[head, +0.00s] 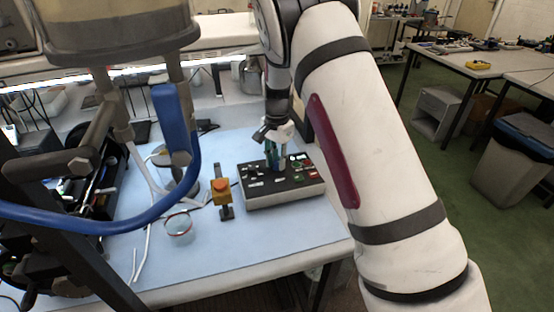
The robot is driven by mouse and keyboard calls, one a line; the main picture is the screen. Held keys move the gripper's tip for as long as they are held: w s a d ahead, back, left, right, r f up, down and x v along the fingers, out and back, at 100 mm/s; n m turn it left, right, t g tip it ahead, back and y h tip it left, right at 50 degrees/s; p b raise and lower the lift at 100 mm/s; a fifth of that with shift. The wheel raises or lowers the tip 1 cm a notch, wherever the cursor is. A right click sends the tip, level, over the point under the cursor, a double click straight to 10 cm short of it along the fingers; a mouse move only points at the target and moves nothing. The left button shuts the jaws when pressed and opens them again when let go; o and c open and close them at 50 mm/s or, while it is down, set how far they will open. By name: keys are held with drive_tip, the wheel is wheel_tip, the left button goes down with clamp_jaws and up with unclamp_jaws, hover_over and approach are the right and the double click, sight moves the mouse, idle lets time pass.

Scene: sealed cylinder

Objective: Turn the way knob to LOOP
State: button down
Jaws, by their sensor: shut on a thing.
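A control box (286,200) with a dark top panel and pale sides stands on the blue-covered table. Small labels, knobs and green and red parts show on its panel, too small to read. My gripper (275,163) points down onto the back middle of the panel. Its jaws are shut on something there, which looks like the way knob. The knob itself and its pointer are hidden by the fingers, so I cannot tell which way it is turned.
A yellow box with a red button (221,187) stands left of the control box. A clear round dish (180,228) and pale tubes (147,185) lie further left. A blue hose (192,130) and a metal frame cross the left foreground. The table's front right is clear.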

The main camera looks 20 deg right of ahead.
drive_tip(key=n+b, duration=0.2)
drive_tip(key=n, duration=0.4)
drive_tip(key=shift+w+n, duration=0.1)
drive_tip(key=shift+n, duration=0.3)
drive_tip(key=n+b, duration=0.2)
drive_tip(key=n, duration=0.4)
drive_tip(key=shift+n, duration=0.3)
idle(0.3)
drive_tip(key=c, duration=1.4)
unclamp_jaws()
drive_tip(key=shift+o, duration=0.2)
